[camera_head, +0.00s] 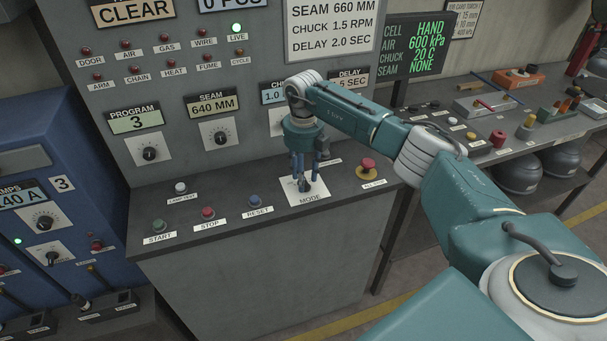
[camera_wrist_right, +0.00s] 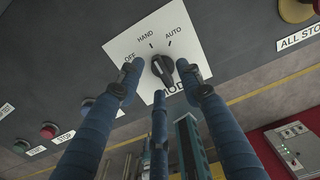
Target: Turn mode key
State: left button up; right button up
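The black mode key (camera_head: 305,186) sits on a white plate marked MODE on the console's sloping ledge. In the right wrist view the mode key (camera_wrist_right: 162,69) is a dark knob, with OFF, HAND and AUTO printed around it. Its pointer seems to face HAND, but the mark is small. My right gripper (camera_head: 307,170) hangs over the key, its blue fingers pointing down. In the wrist view its fingers (camera_wrist_right: 157,80) are spread around the key, with gaps visible at both sides; it holds nothing. My left gripper is out of view.
On the ledge, START (camera_head: 158,225), STOP (camera_head: 208,213) and RESET (camera_head: 255,201) buttons lie left of the key. A red ALL STOP button (camera_head: 368,165) stands close on the right. The green display (camera_head: 418,48) reads HAND. The upright panel rises behind.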

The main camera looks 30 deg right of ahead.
jog(key=shift+f, duration=0.4)
grip_shut()
jog(key=m, duration=0.4)
jog(key=shift+w, duration=0.1)
jog(key=shift+w+d+m, duration=0.1)
jog(key=shift+m, duration=2.3)
